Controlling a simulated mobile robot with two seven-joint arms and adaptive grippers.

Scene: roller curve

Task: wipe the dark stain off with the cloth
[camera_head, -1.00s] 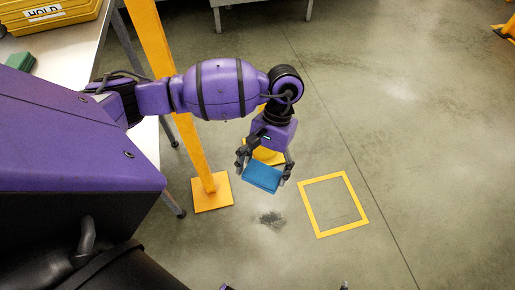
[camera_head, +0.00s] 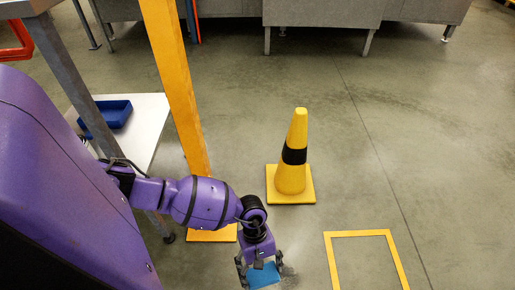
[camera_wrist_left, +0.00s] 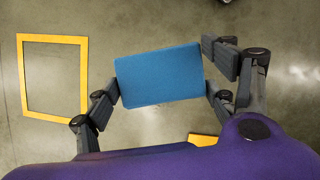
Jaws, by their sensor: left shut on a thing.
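The blue cloth (camera_head: 264,275), a flat rectangular pad, is held between the fingers of my left gripper (camera_head: 261,267) near the bottom edge of the head view. In the left wrist view the cloth (camera_wrist_left: 160,76) spans the gap between the fingers, which are shut on its two sides. The dark stain (camera_head: 289,273) shows as a smudge on the floor just right of the cloth in the head view; part of it seems hidden by the gripper. I cannot make out the stain in the wrist view. My right gripper is not in view.
A yellow cone (camera_head: 292,170) with a black band stands beyond the gripper. An orange post (camera_head: 174,80) rises beside my left arm. A yellow floor frame (camera_head: 360,234) lies to the right. A white table (camera_head: 150,125) with a blue tray (camera_head: 112,113) is at left. Floor at right is clear.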

